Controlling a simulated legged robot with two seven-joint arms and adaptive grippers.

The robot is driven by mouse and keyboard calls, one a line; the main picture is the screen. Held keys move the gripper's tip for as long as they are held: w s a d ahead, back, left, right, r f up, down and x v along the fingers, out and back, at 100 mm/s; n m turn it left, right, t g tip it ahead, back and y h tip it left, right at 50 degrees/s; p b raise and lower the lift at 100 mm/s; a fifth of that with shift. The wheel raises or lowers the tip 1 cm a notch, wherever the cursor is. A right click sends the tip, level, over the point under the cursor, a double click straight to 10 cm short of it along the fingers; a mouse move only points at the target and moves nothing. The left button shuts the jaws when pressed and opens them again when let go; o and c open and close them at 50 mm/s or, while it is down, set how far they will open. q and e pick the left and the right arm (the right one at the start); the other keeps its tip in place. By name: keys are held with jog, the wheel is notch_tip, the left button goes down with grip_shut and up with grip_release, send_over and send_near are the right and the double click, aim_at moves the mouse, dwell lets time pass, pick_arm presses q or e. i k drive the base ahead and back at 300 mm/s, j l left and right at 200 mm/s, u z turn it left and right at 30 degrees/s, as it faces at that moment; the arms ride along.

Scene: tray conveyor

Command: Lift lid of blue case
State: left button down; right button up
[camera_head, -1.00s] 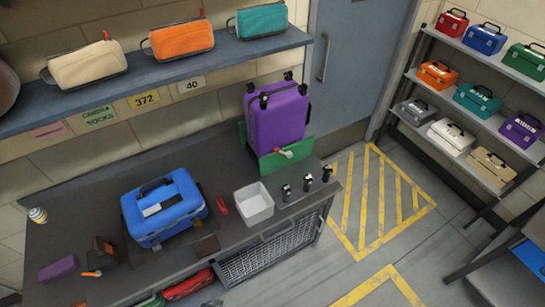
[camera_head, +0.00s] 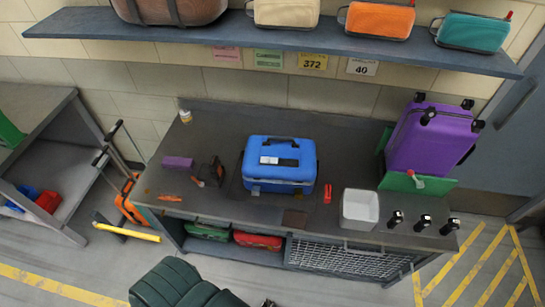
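The blue case (camera_head: 279,166) sits upright on the dark workbench, near its middle. Its lid (camera_head: 283,152) is down, with a dark handle and a pale label on top. Latches show along its front side. Neither of my grippers can be made out in the head view, and nothing is touching the case.
Left of the case on the workbench (camera_head: 225,125) are a purple block (camera_head: 177,162) and a dark tool (camera_head: 210,172). Right of it are a red item (camera_head: 327,193), a white bin (camera_head: 360,209) and a purple suitcase (camera_head: 432,138). A shelf (camera_head: 290,37) with bags overhangs behind. A dark green ribbed shape (camera_head: 175,285) is at the bottom.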

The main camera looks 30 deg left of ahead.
aim_at(296, 157)
jog(key=u, duration=1.05)
